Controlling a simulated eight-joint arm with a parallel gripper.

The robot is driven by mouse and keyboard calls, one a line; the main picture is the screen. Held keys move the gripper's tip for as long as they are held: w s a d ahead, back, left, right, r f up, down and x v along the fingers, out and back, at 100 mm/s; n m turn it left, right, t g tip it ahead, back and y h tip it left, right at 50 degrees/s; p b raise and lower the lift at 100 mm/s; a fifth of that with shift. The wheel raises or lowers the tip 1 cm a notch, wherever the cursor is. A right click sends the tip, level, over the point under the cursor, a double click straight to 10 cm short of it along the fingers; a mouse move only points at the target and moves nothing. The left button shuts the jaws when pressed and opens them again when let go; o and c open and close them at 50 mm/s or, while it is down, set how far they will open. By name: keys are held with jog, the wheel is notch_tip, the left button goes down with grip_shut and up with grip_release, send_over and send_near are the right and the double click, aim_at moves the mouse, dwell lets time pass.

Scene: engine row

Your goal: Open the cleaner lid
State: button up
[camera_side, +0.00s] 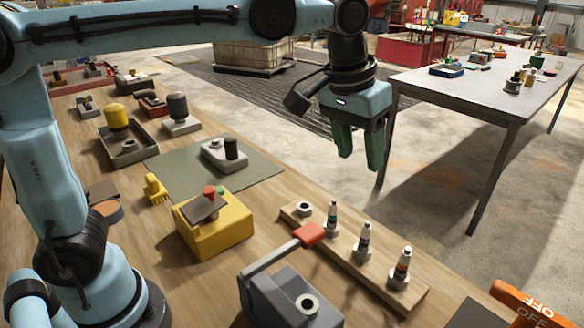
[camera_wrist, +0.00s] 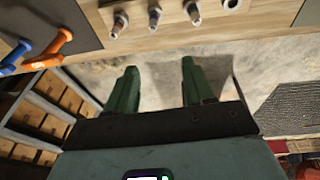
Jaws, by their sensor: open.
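A yellow box (camera_side: 214,228) stands on the wooden bench, with a tilted dark plate (camera_side: 205,207) on top and red and green knobs behind it. The plate may be the cleaner lid; I cannot tell for sure, nor how far it stands open. A grey block (camera_side: 290,300) in front carries a lever with a red grip (camera_side: 310,234). My gripper (camera_side: 360,162) has green fingers, points down and is open and empty. It hangs in the air up and right of the yellow box, apart from everything. In the wrist view the fingers (camera_wrist: 158,68) are spread over bare floor; the box is not visible there.
A wooden strip (camera_side: 379,268) holds several spark plugs upright, which also show in the wrist view (camera_wrist: 153,18). A green mat (camera_side: 180,168) with a grey fixture lies behind the yellow box. A second table (camera_side: 430,88) stands at the back right. Orange (camera_wrist: 58,45) and blue tools lie at the wrist view's left.

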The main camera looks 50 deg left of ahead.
jog(key=g, duration=0.3)
send_near(209, 189)
jog(key=shift+y, duration=0.4)
jog(key=shift+s+d+f, duration=0.1)
jog(key=shift+d+f, duration=0.05)
jog(key=shift+f, duration=1.95)
jog(key=shift+s+d+f, duration=0.1)
jog(key=shift+d+f, duration=0.1)
jog(key=shift+f, duration=1.9)
grip_shut()
